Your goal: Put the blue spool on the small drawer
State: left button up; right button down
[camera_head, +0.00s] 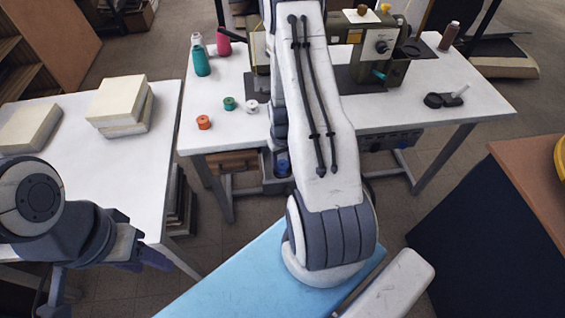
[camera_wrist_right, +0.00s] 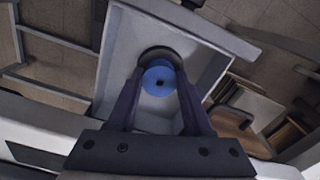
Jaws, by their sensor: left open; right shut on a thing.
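The blue spool (camera_wrist_right: 158,82) is between the fingers of my right gripper (camera_wrist_right: 160,68), which is shut on it. In the right wrist view the spool is in front of the light grey inside of the small open drawer (camera_wrist_right: 118,40); I cannot tell whether it touches the drawer. In the head view a bit of blue, likely the spool (camera_head: 283,167), shows by the drawer under the sewing table, and my right arm hides most of that gripper. My left gripper (camera_head: 145,260) is open and empty at the lower left, by the left table.
On the white sewing table (camera_head: 190,135) are an orange spool (camera_head: 204,122), a green spool (camera_head: 229,103), a white spool (camera_head: 251,105), thread cones and a sewing machine (camera_head: 375,50). Pale stacked blocks (camera_head: 115,105) lie on the left table. A wood-topped counter (camera_head: 525,170) stands at right.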

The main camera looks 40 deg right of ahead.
aim_at(282, 164)
jog(key=shift+f, duration=0.2)
jog(key=shift+c, duration=1.6)
grip_release()
jog(key=shift+r, duration=0.1)
jog(key=shift+r, duration=0.6)
notch_tip(282, 164, up, 11)
